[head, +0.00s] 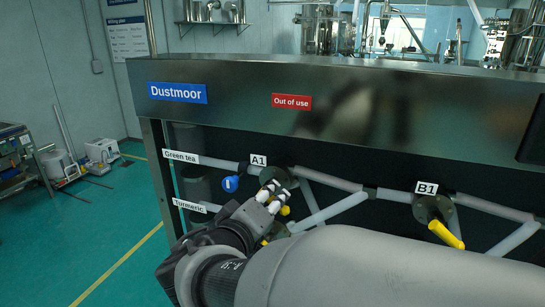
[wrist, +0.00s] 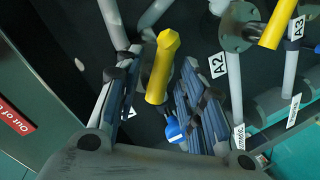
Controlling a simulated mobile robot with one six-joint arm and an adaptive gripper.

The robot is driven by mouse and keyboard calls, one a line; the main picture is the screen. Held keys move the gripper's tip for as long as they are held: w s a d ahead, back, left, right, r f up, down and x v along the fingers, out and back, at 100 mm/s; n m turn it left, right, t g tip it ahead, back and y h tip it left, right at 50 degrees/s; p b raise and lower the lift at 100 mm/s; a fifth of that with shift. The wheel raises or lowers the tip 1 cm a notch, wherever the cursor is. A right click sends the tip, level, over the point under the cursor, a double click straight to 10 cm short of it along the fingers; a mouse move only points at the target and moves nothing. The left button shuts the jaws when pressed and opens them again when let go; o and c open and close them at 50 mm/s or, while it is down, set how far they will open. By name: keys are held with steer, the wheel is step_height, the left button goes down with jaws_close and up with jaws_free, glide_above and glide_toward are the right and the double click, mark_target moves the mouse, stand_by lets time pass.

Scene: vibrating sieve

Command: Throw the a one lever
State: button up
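The A1 label (head: 258,160) is on the dark panel, above a round valve fitting. In the head view a yellow lever (head: 284,210) shows in part beside my gripper (head: 272,192), which covers much of it. In the wrist view a yellow lever (wrist: 163,68) stands between the two fingers of my gripper (wrist: 160,100), with a gap on each side. The fingers are apart and not closed on it. A white label behind the left finger is mostly hidden. A blue tag (wrist: 175,130) hangs near the right finger.
The B1 lever (head: 446,234) is to the right under its label (head: 427,188). The wrist view shows an A2 label (wrist: 218,65) and another yellow lever (wrist: 279,22) near the A3 label (wrist: 298,27). Grey pipes cross the panel. A red "Out of use" sign (head: 291,101) is on the steel housing.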

steer(key=shift+f, duration=0.1)
jaws_close()
steer(key=shift+n, duration=0.3)
steer(key=shift+s+n+g+h, duration=0.1)
steer(key=shift+n+g+h, duration=0.2)
steer(key=shift+n, duration=0.5)
steer(key=n, duration=0.2)
steer(key=n+h, duration=0.1)
steer(key=shift+r+n, duration=0.2)
steer(key=shift+n, duration=0.2)
steer(key=n, duration=0.1)
steer(key=n+h, duration=0.1)
steer(key=shift+r+n+p, duration=0.25)
steer(key=shift+n+p, duration=0.15)
steer(key=shift+a+r+n+h+p, duration=0.1)
steer(key=shift+n+h+p, duration=0.25)
steer(key=shift+n, duration=0.35)
steer(key=shift+a+r+n+h+p, duration=0.1)
steer(key=shift+n+h+p, duration=0.25)
steer(key=shift+n, duration=0.35)
